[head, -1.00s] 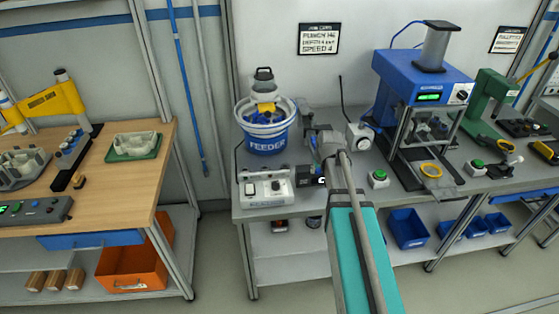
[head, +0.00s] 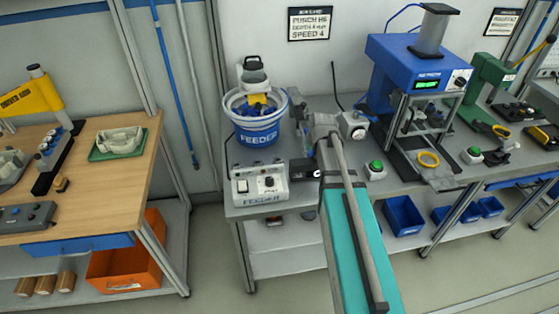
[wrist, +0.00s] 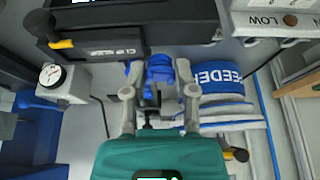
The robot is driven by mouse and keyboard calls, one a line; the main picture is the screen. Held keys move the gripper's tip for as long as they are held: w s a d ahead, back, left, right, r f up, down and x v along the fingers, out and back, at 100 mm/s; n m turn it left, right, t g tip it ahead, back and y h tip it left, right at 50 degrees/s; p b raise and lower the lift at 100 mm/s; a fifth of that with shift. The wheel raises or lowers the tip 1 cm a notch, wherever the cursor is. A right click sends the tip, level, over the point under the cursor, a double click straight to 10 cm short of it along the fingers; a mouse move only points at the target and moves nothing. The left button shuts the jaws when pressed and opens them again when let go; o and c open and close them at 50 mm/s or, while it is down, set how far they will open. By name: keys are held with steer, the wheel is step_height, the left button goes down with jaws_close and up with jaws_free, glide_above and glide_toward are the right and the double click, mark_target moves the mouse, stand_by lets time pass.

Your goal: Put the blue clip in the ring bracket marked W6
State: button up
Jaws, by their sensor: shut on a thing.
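My gripper (wrist: 159,95) shows in the wrist view with its two grey fingers on either side of a blue piece, the blue clip (wrist: 158,70). The fingers are shut on it. In the head view my arm reaches toward the bench beside the blue feeder bowl (head: 257,134); the clip itself cannot be made out there. No ring bracket with a readable W6 mark shows in either view.
The white feeder control box (head: 259,185) stands at the bench's front left. The blue press (head: 418,62) and a green button box (head: 375,170) stand to the right. A wooden table (head: 130,180) is at left, across a gap. Blue bins (head: 404,216) sit on the lower shelf.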

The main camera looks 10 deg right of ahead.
steer(key=shift+a, duration=0.1)
steer(key=shift+r+n+y+p, duration=0.3)
steer(key=shift+r+n+p, duration=0.3)
steer(key=shift+r+p, duration=0.2)
steer(key=shift+w+r+n+y+p, duration=0.1)
steer(key=shift+r+n+y+p, duration=0.2)
steer(key=shift+r+n+p, duration=0.4)
steer(key=shift+f, duration=0.1)
steer(key=shift+w+a+f+b, duration=0.15)
steer(key=shift+w+f+b, duration=0.2)
steer(key=shift+w+b, duration=0.1)
steer(key=w+a+f+b, duration=0.7)
steer(key=w, duration=0.1)
steer(key=shift+w+a+f+b, duration=0.1)
steer(key=shift+a+f+b, duration=0.25)
steer(key=shift+w+a+f+b, duration=0.25)
steer(key=shift+a+f+b, duration=0.1)
